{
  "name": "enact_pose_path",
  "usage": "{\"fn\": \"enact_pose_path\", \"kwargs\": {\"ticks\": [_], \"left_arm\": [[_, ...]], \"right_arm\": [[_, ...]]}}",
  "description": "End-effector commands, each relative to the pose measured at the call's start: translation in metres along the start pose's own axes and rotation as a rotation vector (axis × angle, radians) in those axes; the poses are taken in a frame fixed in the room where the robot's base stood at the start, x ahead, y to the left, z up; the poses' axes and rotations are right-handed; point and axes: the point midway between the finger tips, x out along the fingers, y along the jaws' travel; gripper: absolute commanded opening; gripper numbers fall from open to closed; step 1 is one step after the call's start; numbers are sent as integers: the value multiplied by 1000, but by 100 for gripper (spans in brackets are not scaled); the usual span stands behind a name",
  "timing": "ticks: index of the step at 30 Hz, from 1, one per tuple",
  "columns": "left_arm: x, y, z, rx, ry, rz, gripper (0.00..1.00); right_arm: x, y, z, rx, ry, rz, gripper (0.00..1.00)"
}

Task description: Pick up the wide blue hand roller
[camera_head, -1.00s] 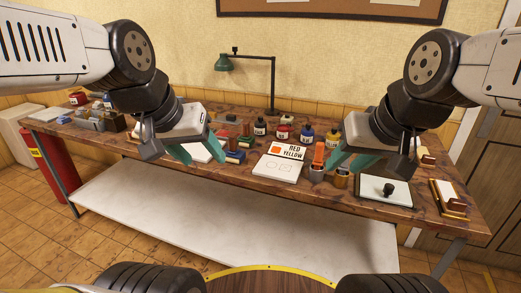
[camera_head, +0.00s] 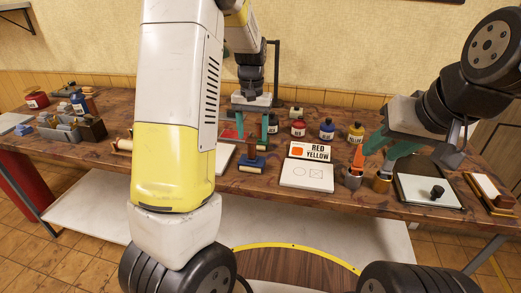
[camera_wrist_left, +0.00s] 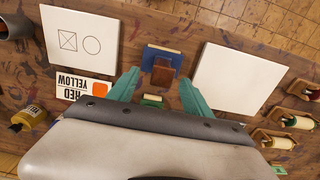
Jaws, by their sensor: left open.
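The wide blue hand roller (camera_head: 252,160) lies on the workbench, left of the white card labelled RED YELLOW. It has a blue frame, a cream roller and a brown handle. In the left wrist view the roller (camera_wrist_left: 177,62) lies just beyond the fingertips, its brown handle pointing in between them. My left gripper (camera_head: 253,126) is open and empty behind and above the roller; its teal fingers also show in the left wrist view (camera_wrist_left: 158,88). My right gripper (camera_head: 386,148) looks open, with teal fingers apart, above the right part of the bench.
The RED YELLOW card (camera_head: 306,175) lies right of the roller. A green roller (camera_wrist_left: 152,101) lies near the left palm. A white sheet (camera_wrist_left: 236,77) lies beside the blue roller. My left arm hides part of the bench.

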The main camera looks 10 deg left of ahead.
Motion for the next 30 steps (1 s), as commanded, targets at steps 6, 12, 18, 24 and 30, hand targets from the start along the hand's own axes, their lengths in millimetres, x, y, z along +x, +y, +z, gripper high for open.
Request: {"fn": "enact_pose_path", "kwargs": {"ticks": [6,12,18,24,30], "left_arm": [[27,-2,1,-3,-4,-1,58],[56,-4,0,-2,-2,0,58],[68,-4,0,-2,1,1,58],[68,-4,-1,-2,1,1,52],[67,-4,-1,-2,1,1,13]], "right_arm": [[0,0,0,0,0,0,36],[0,0,0,0,0,0,36],[0,0,0,0,0,0,36],[0,0,0,0,0,0,36],[0,0,0,0,0,0,36]]}}
